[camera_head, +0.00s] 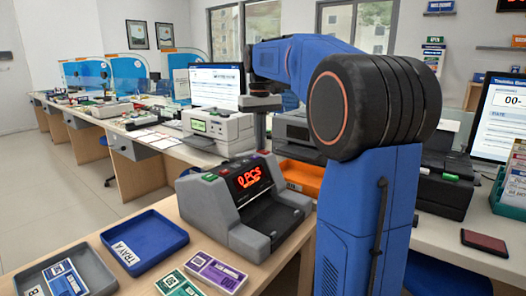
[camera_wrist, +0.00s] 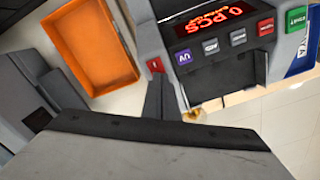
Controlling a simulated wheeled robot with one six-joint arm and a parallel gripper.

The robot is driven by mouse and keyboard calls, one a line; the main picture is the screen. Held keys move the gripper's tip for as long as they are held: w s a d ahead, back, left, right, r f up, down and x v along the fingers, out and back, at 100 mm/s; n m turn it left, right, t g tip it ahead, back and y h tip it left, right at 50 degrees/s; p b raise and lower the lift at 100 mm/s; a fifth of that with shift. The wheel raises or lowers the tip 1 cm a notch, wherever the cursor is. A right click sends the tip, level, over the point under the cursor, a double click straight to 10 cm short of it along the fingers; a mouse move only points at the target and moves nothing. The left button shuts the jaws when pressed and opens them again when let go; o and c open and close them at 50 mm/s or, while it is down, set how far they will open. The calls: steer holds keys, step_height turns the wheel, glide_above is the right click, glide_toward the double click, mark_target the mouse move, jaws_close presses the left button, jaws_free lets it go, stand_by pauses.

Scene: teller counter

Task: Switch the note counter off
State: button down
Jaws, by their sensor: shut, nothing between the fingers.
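The note counter (camera_head: 240,205) is a grey machine on the near wooden counter. Its display (camera_head: 250,177) is lit and reads "0 PCS" in red; the display also shows in the wrist view (camera_wrist: 209,19). A small red switch (camera_wrist: 155,65) sits at the counter's edge beside the display, at the purple UV button's (camera_wrist: 183,57) end. Green (camera_wrist: 297,17) and red (camera_wrist: 265,27) buttons are at the other end. My gripper (camera_head: 260,140) points down just above the switch end of the machine. In the wrist view its shut finger (camera_wrist: 155,96) ends close to the switch; I cannot tell whether they touch.
An orange tray (camera_wrist: 92,45) lies beside the note counter. A blue tray (camera_head: 178,237), a grey tray (camera_head: 100,262) and banknote bundles (camera_head: 215,272) lie in front left. A white machine (camera_head: 218,130) and monitor (camera_head: 215,87) stand behind.

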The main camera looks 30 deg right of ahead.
step_height(320, 180, up, 7)
stand_by(1.2)
steer(key=shift+f, duration=0.1)
stand_by(0.4)
